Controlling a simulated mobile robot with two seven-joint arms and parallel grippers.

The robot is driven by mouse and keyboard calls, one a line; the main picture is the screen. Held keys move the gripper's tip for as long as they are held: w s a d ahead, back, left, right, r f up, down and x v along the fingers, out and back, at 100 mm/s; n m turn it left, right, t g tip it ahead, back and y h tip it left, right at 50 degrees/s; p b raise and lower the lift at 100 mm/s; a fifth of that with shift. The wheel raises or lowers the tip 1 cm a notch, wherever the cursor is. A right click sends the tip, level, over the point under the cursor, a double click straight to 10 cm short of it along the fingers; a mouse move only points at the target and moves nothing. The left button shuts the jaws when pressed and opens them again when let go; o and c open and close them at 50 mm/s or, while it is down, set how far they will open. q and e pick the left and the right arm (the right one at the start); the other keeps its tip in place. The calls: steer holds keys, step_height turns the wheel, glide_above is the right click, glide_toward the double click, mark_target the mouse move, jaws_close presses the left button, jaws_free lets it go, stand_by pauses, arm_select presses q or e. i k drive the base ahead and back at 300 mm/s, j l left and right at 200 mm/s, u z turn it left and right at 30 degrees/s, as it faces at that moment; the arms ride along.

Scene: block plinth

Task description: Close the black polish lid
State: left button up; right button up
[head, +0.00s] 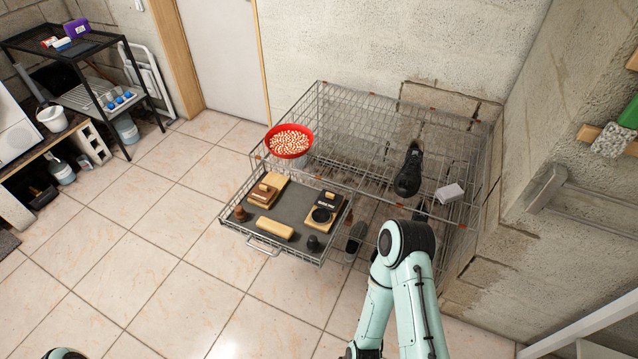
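A wooden board (334,217) lies at the right of a dark grey tray (291,207) in the pulled-out wire drawer.
A tan board with a brown item (264,193), a tan block (274,228), a brown knob (240,213) and a small black piece (312,243) share the tray. A red bowl (289,141) stands behind. Shoes (409,171) are right. Floor at left is clear.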

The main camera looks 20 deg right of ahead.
mark_target(330, 201)
steer(key=l+z, duration=0.2)
steer(key=l, duration=0.35)
steer(key=i+l+z, duration=0.25)
steer(key=l, duration=0.25)
steer(key=i, duration=0.45)
